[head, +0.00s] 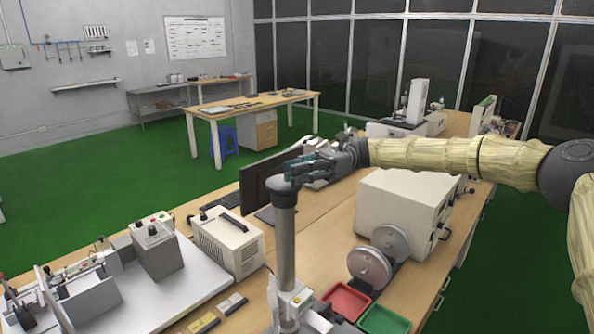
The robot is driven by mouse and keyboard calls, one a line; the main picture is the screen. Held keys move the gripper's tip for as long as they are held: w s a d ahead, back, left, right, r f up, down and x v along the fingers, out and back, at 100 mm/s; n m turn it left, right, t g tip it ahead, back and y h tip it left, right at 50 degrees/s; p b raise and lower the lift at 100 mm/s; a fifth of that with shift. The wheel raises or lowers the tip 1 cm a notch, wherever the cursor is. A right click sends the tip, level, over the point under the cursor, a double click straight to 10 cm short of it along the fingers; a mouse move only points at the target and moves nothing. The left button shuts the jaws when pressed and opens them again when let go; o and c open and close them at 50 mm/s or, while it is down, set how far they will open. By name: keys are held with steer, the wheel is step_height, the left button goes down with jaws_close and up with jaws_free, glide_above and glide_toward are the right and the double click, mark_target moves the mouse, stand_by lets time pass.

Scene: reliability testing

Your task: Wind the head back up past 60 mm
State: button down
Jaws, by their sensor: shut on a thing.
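A grey upright column (286,245) stands in the lower middle of the head view, with a darker cap (285,197) on its top. My gripper (298,177) reaches in from the right at the column's top. Its dark fingers are shut on a small part there, probably the winding handle, which they mostly hide. A pale carriage (291,312), which may be the head, sits low on the column and is cut off by the bottom edge. No height scale or reading in millimetres can be made out.
A monitor (262,182) stands just behind the column. A white box (402,203) and two grey discs (370,266) are to the right. Red (345,302) and green (384,319) trays lie in front. A cream instrument (228,240) stands left.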

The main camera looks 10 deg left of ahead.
steer(key=shift+f+g+h, duration=0.15)
steer(key=shift+g+h, duration=0.15)
steer(key=shift+g, duration=0.1)
steer(key=c, duration=1.4)
jaws_free()
steer(key=v, duration=1.2)
